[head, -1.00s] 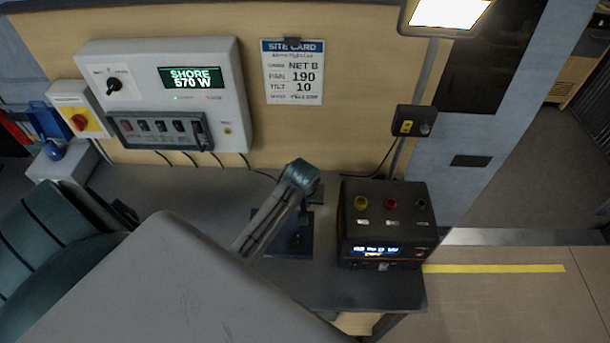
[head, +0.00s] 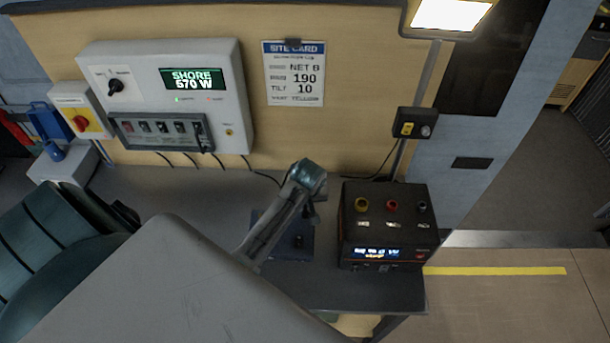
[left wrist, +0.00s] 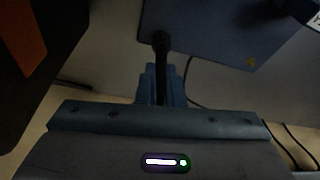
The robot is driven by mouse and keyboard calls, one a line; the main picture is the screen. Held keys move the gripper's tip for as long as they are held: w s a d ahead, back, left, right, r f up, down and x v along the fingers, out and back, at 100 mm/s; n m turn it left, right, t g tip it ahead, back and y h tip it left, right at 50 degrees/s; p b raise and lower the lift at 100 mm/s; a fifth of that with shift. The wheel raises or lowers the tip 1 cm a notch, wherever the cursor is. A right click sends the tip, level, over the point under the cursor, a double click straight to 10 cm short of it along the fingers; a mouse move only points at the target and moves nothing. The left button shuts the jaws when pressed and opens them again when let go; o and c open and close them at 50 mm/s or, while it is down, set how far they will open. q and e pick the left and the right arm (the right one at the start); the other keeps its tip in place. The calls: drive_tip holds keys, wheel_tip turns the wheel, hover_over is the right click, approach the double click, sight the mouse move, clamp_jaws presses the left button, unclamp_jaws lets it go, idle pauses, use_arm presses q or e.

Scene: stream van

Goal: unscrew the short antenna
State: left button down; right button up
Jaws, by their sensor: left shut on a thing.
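A thin black rod (left wrist: 161,50) with a thicker rounded end, which looks like the short antenna, stands out from between the fingers in the left wrist view. My left gripper (left wrist: 162,82) is shut on it. In the head view my left gripper (head: 317,208) hangs above the bench, just left of the dark box, and the rod cannot be made out there. I cannot tell whether the rod is fixed to anything. A dark blue plate (head: 270,247) lies on the bench below my wrist, and shows beyond the rod (left wrist: 205,25). My right gripper is not in view.
The dark box (head: 388,226) with yellow, red and black knobs and a lit display stands close to the right. A grey breaker panel (head: 140,62) and a site card (head: 294,90) are on the wall. The bench (head: 365,292) is clear near its front right edge.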

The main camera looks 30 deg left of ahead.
use_arm(q)
drive_tip(key=shift+r, duration=0.85)
drive_tip(key=shift+r, duration=1.4)
drive_tip(key=shift+f, duration=0.1)
